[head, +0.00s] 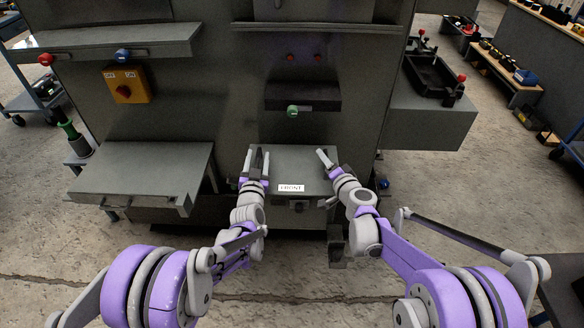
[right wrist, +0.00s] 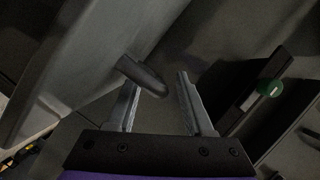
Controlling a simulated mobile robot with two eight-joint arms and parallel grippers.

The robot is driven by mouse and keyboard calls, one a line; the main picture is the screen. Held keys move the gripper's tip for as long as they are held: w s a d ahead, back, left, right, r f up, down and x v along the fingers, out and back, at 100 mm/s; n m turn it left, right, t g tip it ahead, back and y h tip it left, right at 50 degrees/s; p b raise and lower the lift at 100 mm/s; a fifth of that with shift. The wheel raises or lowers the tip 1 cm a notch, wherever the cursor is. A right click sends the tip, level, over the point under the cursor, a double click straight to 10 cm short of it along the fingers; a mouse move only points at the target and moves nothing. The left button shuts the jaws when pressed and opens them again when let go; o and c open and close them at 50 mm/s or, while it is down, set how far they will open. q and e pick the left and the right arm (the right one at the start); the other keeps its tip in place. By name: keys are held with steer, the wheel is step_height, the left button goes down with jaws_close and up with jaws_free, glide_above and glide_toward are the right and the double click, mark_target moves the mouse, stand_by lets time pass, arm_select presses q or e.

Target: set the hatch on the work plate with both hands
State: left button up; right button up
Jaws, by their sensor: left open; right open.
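The hatch (head: 292,164) is a grey panel with a white FRONT label, in front of the cabinet in the middle of the head view. My left gripper (head: 257,162) is open at its left edge; whether a handle lies between those fingers is hard to tell. My right gripper (head: 330,163) is open at its right edge. In the right wrist view the hatch (right wrist: 75,55) fills the upper left, and its dark handle (right wrist: 142,76) sticks out between the spread fingers, with a gap to the right finger. A flat grey plate (head: 145,172), possibly the work plate, stands to the left.
The grey cabinet (head: 225,105) rises behind the hatch, with a dark ledge (head: 303,96) and green knob above it. A yellow box with a red knob (head: 126,87) is at upper left. A side shelf (head: 425,118) holds black trays.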

arm_select(q)
jaws_close()
arm_select(e)
jaws_close()
arm_select(q)
steer(key=shift+a, duration=0.1)
stand_by(1.1)
